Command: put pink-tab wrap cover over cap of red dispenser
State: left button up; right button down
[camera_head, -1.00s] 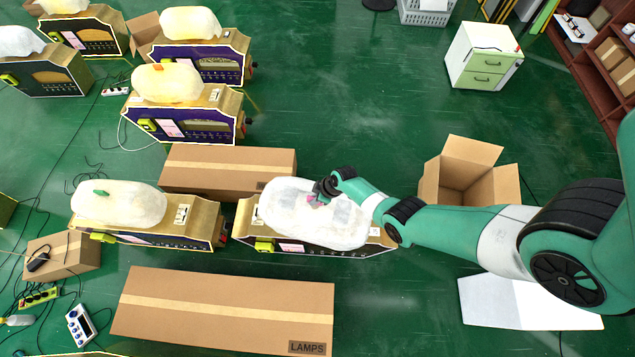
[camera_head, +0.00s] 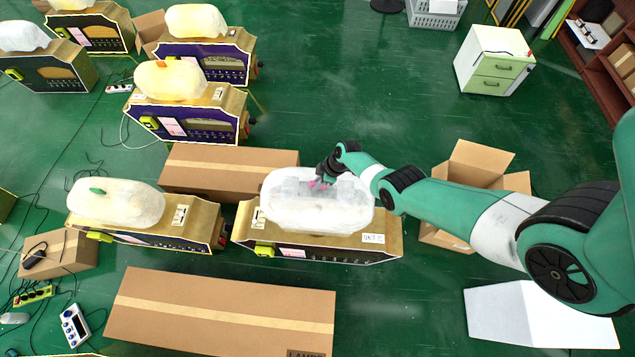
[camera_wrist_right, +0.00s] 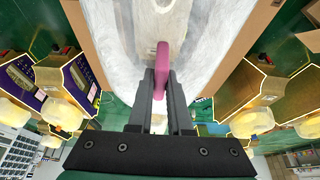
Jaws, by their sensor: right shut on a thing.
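My right gripper (camera_head: 324,178) is shut on the pink tab (camera_head: 315,184) of a translucent white wrap cover (camera_head: 335,215). In the right wrist view the pink tab (camera_wrist_right: 162,65) stands between the gripper's fingers (camera_wrist_right: 161,88), with the pale cover (camera_wrist_right: 110,35) beyond. The cover hangs over the tan top of a dispenser (camera_head: 325,241), whose lower front shows a yellow-green part. The cover hides the cap. I cannot tell whether cover and dispenser touch. The front is seen too steeply to make out red. My left gripper is not in view.
A dispenser with a green-tab cover (camera_head: 115,205) stands to the left. A purple-fronted one with an orange-tab cover (camera_head: 170,84) stands further back. Closed cartons (camera_head: 225,172) (camera_head: 220,305) lie behind and in front. An open carton (camera_head: 478,160) is at right.

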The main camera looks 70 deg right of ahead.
notch_tip(320, 180, down, 19)
jog(key=b, duration=1.8)
jog(key=shift+f+b, duration=0.5)
jog(key=shift+b, duration=0.05)
jog(key=c, duration=0.8)
grip_release()
jog(key=shift+o, duration=0.2)
jog(key=shift+r, duration=0.1)
jog(key=p+v, duration=1.1)
jog(key=p, duration=0.2)
jog(key=shift+r, duration=0.3)
jog(key=shift+f, duration=0.1)
